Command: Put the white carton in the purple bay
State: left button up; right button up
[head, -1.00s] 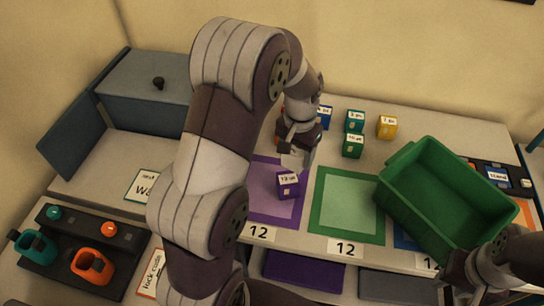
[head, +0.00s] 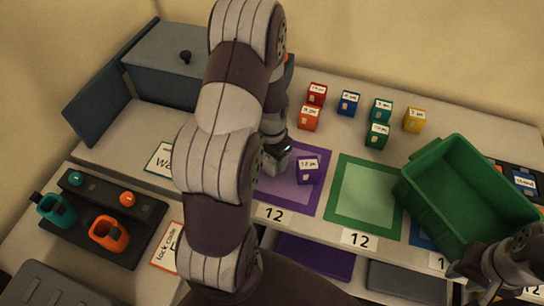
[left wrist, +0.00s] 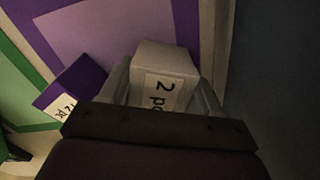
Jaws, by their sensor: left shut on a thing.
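My left gripper (head: 277,152) is shut on the white carton (head: 272,166), at the left part of the purple bay (head: 318,204). In the left wrist view the carton (left wrist: 166,62) sits between the two fingers, with a printed label facing the camera. The purple mat (left wrist: 110,32) lies behind it. I cannot tell whether the carton touches the mat. A purple box (head: 307,170) stands in the bay just right of the carton, apart from it. My right gripper (head: 478,278) is at the lower right by the green bin; its fingers are unclear.
A green bay (head: 340,212) lies right of the purple one. The green bin (head: 412,206) covers much of the blue bay. Several small boxes, including a red one (head: 317,95) and a yellow one (head: 413,120), stand behind. A dark tool tray (head: 150,215) is at left.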

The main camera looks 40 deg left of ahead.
pick_arm(q)
jog(key=shift+f, duration=0.15)
jog(key=o, duration=1.1)
notch_tip(320, 180, up, 12)
jog(key=shift+s+d+r, duration=0.1)
jog(key=shift+d, duration=0.05)
jog(key=shift+n+t, duration=0.4)
jog(key=shift+t, duration=0.3)
jog(key=shift+s+d+r+p, duration=0.45)
jog(key=shift+s+d, duration=0.7)
jog(key=shift+d, duration=0.95)
jog(key=shift+s+d+r+p, duration=0.4)
jog(key=shift+s+d, duration=0.75)
jog(key=shift+d, duration=1)
jog(key=shift+s+d+r+p, duration=0.3)
jog(key=shift+s+d+r, duration=0.25)
jog(key=shift+s+d, duration=1.1)
